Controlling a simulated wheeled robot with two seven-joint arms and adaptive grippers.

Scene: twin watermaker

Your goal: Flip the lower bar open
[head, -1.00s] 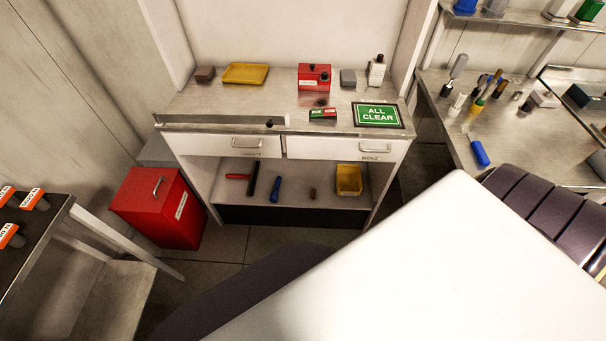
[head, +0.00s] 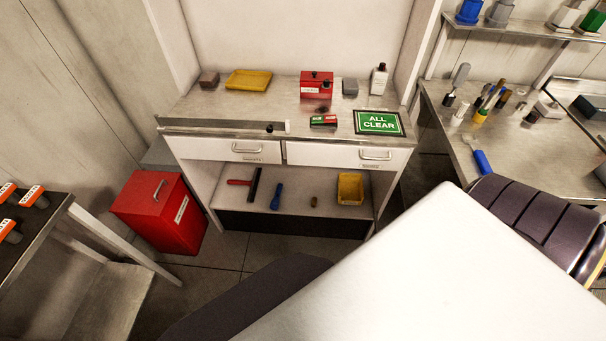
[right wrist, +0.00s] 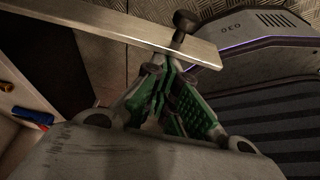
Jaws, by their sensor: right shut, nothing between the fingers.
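A metal bar (right wrist: 115,24) with a black knob (right wrist: 185,20) near its end crosses the top of the right wrist view. My right gripper (right wrist: 164,72), with green finger pads, is shut and empty just below the bar's end and the knob. Whether the fingertips touch the bar cannot be told. In the head view a long grey bar (head: 215,126) with a small black knob (head: 268,129) runs along the bench's front edge above the drawers. I cannot tell whether it is the bar in the wrist view. Neither gripper shows in the head view.
A red bin (head: 150,215) stands left of the bench, and a side table (head: 50,210) is at the far left. The bench top holds a yellow tray (head: 248,79), a red box (head: 316,85) and a green sign (head: 379,122). My white arm link covers the lower right.

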